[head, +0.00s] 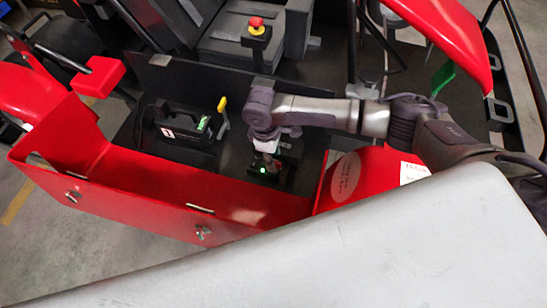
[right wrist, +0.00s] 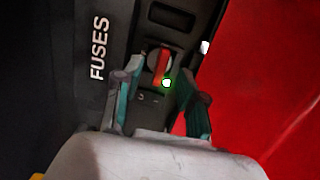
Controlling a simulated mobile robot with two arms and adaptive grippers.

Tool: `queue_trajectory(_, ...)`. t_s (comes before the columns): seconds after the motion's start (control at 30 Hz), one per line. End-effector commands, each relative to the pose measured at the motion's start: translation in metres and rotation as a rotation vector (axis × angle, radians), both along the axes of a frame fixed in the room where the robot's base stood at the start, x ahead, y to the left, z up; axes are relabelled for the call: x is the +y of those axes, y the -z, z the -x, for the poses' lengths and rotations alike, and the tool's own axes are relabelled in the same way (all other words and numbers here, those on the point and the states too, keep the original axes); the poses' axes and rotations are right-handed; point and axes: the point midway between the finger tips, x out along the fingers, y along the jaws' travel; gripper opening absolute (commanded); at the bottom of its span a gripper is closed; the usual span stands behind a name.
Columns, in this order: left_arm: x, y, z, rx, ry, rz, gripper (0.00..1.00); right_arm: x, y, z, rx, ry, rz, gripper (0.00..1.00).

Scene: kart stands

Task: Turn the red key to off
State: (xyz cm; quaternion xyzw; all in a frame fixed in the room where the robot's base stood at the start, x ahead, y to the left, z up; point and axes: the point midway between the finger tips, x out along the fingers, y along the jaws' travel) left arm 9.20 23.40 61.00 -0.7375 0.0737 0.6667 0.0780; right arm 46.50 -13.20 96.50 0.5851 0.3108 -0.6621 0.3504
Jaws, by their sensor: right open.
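The red key (right wrist: 161,64) sits in a round switch on a dark panel (right wrist: 115,50) in the right wrist view. Its bar runs nearly upright in the picture. My left gripper is not in view.
A red wall (right wrist: 260,60) stands right beside the panel in the right wrist view. In the head view, a black box with a handle (head: 186,130) and a yellow lever (head: 222,104) stand left of the gripper. A red stop button (head: 256,22) is farther back.

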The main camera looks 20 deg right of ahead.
Motion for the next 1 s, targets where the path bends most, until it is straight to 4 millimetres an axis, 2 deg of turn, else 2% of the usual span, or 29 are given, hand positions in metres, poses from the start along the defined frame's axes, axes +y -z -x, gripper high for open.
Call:
queue_trajectory(0.1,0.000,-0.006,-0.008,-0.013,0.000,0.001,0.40,-0.001,0.016,0.002,0.001,0.000,0.000,0.41)
queue_trajectory(0.23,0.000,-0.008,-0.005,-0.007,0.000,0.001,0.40,-0.003,0.029,0.002,0.001,0.000,0.001,0.41)
queue_trajectory(0.43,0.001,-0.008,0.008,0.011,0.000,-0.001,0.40,-0.003,0.036,0.002,-0.001,-0.001,0.000,0.41)
queue_trajectory(0.6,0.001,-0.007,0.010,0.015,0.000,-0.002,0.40,-0.003,0.036,0.003,-0.001,-0.001,0.000,0.41)
queue_trajectory(0.63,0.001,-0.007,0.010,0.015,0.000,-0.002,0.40,-0.003,0.036,0.003,-0.001,-0.001,0.000,0.39)
queue_trajectory(0.87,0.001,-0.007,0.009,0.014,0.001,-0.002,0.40,-0.003,0.035,0.002,-0.001,-0.001,0.000,0.01)
queue_trajectory(1.0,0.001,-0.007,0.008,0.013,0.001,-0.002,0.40,-0.003,0.035,0.002,-0.001,-0.001,0.000,0.00)
